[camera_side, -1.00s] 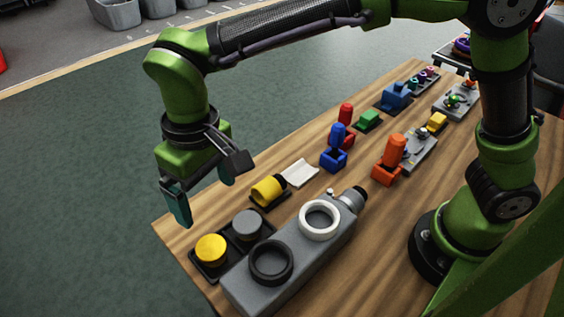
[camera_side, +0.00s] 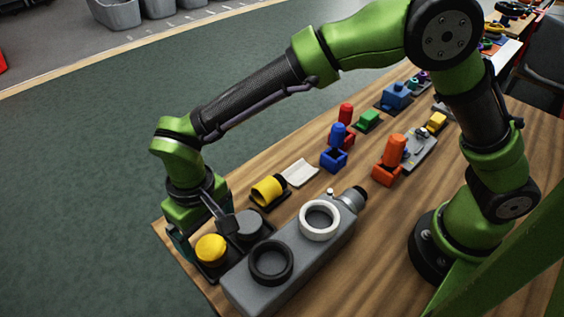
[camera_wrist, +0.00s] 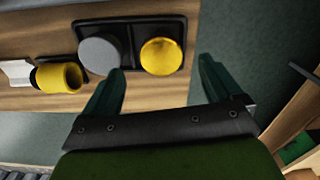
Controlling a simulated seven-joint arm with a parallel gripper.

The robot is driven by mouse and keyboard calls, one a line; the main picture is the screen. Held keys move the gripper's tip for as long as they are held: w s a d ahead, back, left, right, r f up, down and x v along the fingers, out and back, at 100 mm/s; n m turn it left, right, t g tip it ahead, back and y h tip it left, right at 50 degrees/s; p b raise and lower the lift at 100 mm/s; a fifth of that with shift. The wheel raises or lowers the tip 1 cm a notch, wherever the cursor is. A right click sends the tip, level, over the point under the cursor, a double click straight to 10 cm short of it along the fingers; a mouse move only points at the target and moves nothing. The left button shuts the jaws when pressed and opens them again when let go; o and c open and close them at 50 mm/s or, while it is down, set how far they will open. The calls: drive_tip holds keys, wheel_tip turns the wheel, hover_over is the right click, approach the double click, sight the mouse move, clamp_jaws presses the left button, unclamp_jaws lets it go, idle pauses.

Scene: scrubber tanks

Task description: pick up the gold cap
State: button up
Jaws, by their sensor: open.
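The gold cap (camera_side: 211,249) is a round yellow disc in the front compartment of a black tray (camera_side: 215,276) at the table's left corner. In the wrist view the gold cap (camera_wrist: 161,56) lies ahead of and between the lines of my two fingers. A grey cap (camera_wrist: 99,55) sits beside it in the other compartment; it shows partly behind my gripper's camera mount in the side view (camera_side: 249,226). My gripper (camera_wrist: 163,72) is open and empty, low over the tray. One fingertip is close to the grey cap; I cannot tell whether they touch.
A grey block with a black ring (camera_side: 271,263) and a white ring (camera_side: 319,220) stands right of the tray. A yellow cup (camera_side: 268,190) lies on its side behind, near a white cloth (camera_side: 300,173). The table edge is close by.

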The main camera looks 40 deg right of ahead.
sight(210, 246)
drive_tip(key=f, duration=0.5)
drive_tip(key=shift+w+a, duration=0.1)
drive_tip(key=shift+w, duration=0.1)
drive_tip(key=shift+c, duration=0.3)
drive_tip(key=c, duration=1)
drive_tip(key=shift+r, duration=0.1)
drive_tip(key=shift+c, duration=0.2)
